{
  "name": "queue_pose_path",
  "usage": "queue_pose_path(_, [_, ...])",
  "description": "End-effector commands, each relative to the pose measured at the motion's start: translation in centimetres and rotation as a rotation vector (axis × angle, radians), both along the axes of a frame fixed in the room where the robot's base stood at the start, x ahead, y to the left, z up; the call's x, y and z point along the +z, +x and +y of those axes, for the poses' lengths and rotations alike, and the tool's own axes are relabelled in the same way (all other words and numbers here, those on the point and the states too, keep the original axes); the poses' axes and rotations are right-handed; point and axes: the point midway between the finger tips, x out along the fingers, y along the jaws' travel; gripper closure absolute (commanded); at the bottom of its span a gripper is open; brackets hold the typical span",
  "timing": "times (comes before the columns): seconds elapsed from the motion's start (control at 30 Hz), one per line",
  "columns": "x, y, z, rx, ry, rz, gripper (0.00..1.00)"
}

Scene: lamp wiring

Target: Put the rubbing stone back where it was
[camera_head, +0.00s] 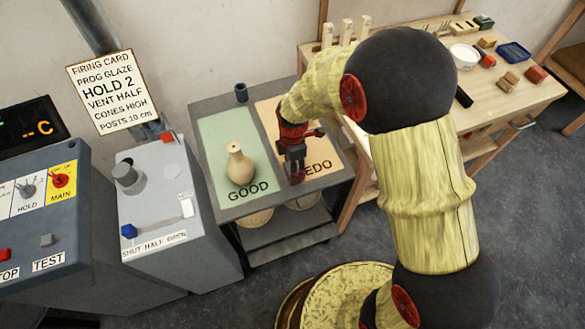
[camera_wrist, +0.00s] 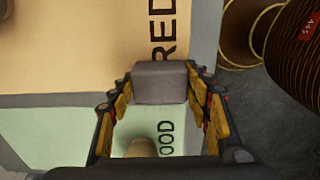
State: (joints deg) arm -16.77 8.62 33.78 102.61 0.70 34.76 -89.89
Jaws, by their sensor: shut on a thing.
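The rubbing stone (camera_wrist: 160,83) is a grey block between my fingertips in the wrist view. My gripper (camera_wrist: 161,90) is shut on it. In the head view my gripper (camera_head: 296,176) points down over the orange REDO panel (camera_head: 275,108), close to its border with the green GOOD panel (camera_head: 225,130). The stone is hard to make out there behind the fingers. I cannot tell whether it touches the table. A beige vase (camera_head: 239,165) stands upright on the GOOD panel, left of my gripper; part of it shows in the wrist view (camera_wrist: 141,147).
A dark cup (camera_head: 241,92) stands at the table's back edge. Left is a grey control cabinet (camera_head: 160,220) with a blue knob. At the back right, a wooden bench (camera_head: 425,42) holds a white bowl (camera_head: 464,55), a blue tray (camera_head: 513,52) and several blocks.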

Motion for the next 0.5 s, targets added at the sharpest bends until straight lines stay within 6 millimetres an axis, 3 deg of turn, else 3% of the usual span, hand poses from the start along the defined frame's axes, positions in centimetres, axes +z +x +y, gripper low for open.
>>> queue_pose_path(0.13, [-0.35,0.00,-0.01,0.000,0.000,0.000,0.83])
queue_pose_path(0.17, [-0.35,-0.02,-0.01,0.000,0.000,0.000,0.50])
queue_pose_path(0.5, [-0.30,-0.02,-0.01,0.000,0.000,0.000,0.33])
